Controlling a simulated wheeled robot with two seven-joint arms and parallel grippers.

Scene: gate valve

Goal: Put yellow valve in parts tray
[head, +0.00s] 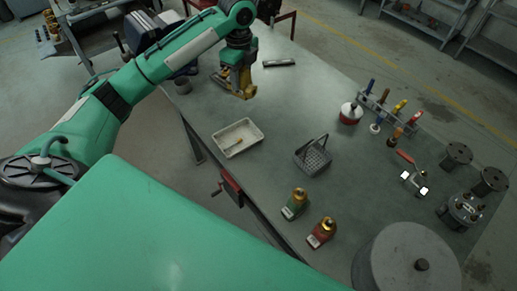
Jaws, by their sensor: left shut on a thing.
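My left gripper (236,78) is above the far left part of the workbench, at the end of my green arm. It is shut on the yellow valve (246,91), which hangs at the fingers and is partly hidden by them. The parts tray (223,150) is a shallow white tray near the bench's left edge, nearer to me than the gripper. The held valve is apart from the tray. My right gripper does not show.
A green valve (294,204) and a red valve (321,233) stand near the front edge. A grey basket (313,157) is right of the tray. A tool rack (385,107), a red-and-white can (350,113) and grey cylinders (456,155) stand farther right. Bench space around the tray is clear.

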